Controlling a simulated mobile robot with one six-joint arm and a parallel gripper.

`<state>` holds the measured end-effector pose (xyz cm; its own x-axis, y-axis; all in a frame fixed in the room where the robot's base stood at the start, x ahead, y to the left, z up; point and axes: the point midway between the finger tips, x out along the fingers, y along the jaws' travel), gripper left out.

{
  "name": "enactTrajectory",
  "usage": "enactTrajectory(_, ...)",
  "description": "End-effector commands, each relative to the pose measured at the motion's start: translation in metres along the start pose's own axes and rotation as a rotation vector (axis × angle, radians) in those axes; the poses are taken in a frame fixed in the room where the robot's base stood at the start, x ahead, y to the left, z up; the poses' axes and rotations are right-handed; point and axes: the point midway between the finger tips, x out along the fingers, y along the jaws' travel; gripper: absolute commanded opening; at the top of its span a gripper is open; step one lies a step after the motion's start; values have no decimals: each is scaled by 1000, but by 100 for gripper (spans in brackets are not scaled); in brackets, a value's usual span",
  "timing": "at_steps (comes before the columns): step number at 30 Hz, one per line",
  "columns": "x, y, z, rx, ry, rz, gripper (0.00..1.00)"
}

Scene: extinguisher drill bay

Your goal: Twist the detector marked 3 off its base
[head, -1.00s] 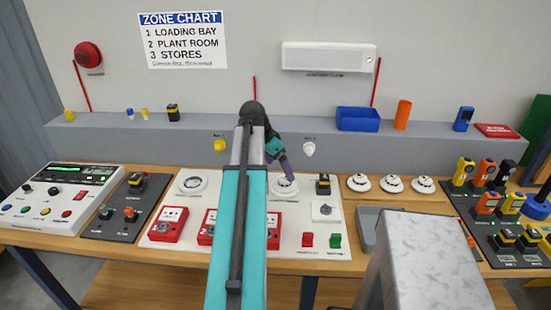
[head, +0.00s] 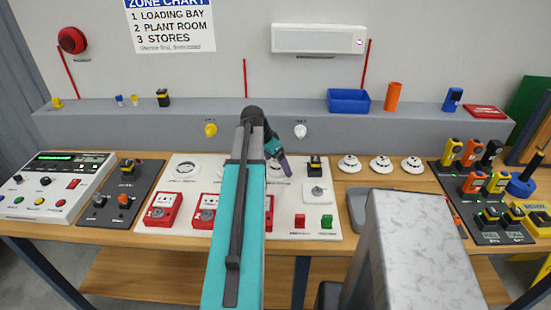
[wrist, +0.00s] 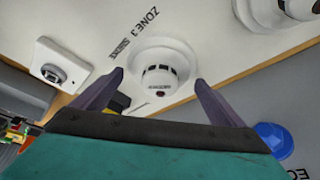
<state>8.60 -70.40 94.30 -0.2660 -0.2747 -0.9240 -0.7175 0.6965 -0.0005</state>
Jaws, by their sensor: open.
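The detector marked 3 (wrist: 160,72) is a white round smoke detector with dark slots, on its base on the white panel, beside printed "ZONE 3 SMOKE". In the wrist view it lies between the two dark fingers of my gripper (wrist: 159,80), one on each side. The fingers are open and hold nothing. In the head view my gripper (head: 284,167) points down at the detector, which is mostly hidden behind it and my arm. How far the fingertips are above the panel is hard to tell.
A square white unit (head: 317,193) stands close to the right of the gripper. A round white fitting (head: 183,170) is on the panel's left. Red call points (head: 163,209) line the front. Loose detectors (head: 381,165) sit on the bench to the right. A ledge (head: 420,125) runs behind.

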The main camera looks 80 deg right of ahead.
Motion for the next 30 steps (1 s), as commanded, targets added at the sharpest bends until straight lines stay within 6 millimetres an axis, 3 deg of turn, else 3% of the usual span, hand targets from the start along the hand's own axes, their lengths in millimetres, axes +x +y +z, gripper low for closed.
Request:
enactTrajectory(7, 0, 0, 0, 0, 0, 0, 93)
enactTrajectory(15, 0, 0, 0, -1, 0, 0, 47)
enactTrajectory(30, -1, 0, 1, -149, 0, -62, 46)
